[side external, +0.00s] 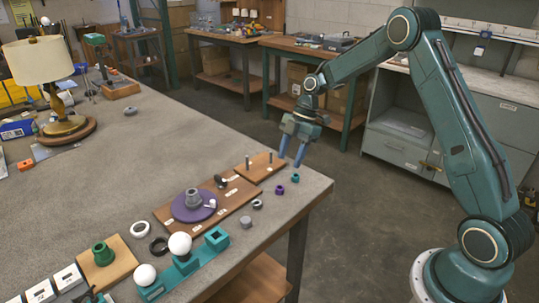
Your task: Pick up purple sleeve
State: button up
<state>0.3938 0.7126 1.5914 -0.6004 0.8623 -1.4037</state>
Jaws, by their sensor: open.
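The purple sleeve (279,190) is a small ring-like part standing on the grey table near its right corner. My gripper (290,161) has two blue fingers pointing down, spread apart with nothing between them. In the picture it is above the table's right corner, up and slightly right of the purple sleeve. The fingers appear clear of the sleeve; the exact height cannot be told from this view.
A teal sleeve (295,178) stands close to the purple one. A grey-white ring (257,204) and a grey part (246,222) lie to the left. A wooden board (258,167) with upright pegs and a larger board with a purple disc (194,207) are behind.

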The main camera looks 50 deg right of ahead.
send_near(278, 194)
jog(key=shift+w+a+f, duration=0.15)
jog(key=shift+w+f, duration=0.05)
jog(key=shift+f, duration=0.5)
jog(key=shift+f, duration=0.1)
jog(key=shift+x, duration=2.5)
grip_shut()
